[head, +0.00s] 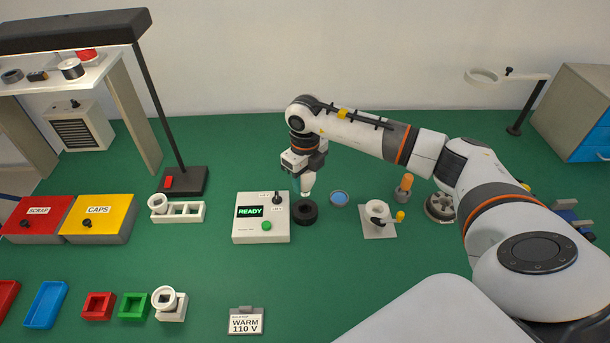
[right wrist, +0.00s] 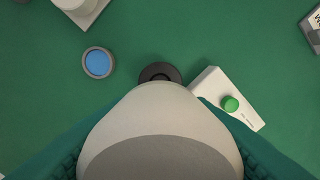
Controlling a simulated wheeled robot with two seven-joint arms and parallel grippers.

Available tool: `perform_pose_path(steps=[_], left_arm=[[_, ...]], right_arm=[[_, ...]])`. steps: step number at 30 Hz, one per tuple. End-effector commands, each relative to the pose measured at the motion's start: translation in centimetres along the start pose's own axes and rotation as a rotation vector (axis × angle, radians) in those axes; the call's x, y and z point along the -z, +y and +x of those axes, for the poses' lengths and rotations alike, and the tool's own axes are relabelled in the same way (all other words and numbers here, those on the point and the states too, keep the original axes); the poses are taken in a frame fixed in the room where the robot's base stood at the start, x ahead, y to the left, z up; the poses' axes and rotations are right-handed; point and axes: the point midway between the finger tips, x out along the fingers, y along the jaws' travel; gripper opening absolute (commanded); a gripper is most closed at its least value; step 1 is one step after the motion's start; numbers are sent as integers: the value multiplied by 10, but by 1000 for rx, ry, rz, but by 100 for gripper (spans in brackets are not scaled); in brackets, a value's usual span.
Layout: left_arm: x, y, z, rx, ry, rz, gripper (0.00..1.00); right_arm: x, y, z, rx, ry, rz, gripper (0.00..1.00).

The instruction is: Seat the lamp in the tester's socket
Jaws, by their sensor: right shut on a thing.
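My right gripper (head: 304,166) hangs over the tester's right side, pointing down and shut on the lamp. The lamp (head: 306,187) shows as a small pale piece under the fingers; in the right wrist view the lamp (right wrist: 160,125) is a large whitish dome filling the lower middle. The tester (head: 262,231) is a white box with a green READY display, a green button and a black lever. Its round black socket (head: 305,214) sits at its right edge, below the lamp and apart from it. In the right wrist view the socket (right wrist: 159,71) is partly hidden behind the lamp. My left gripper is not in view.
A blue-topped round pad (head: 339,198) lies right of the socket, with a white cup stand (head: 384,232) further right. A WARM 110 V card (head: 246,321) stands in front. Scrap (head: 37,226) and caps (head: 100,229) boxes and a black lamp post (head: 162,110) are left.

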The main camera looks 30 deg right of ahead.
Motion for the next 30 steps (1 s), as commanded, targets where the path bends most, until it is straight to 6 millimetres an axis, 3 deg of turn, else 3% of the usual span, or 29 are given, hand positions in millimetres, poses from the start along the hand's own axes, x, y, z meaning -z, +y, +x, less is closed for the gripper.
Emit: perform_pose_path(steps=[15,30], left_arm=[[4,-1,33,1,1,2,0],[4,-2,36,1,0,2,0]], right_arm=[[0,0,49,-1,0,-3,25],[0,0,53,0,0,-3,25]])
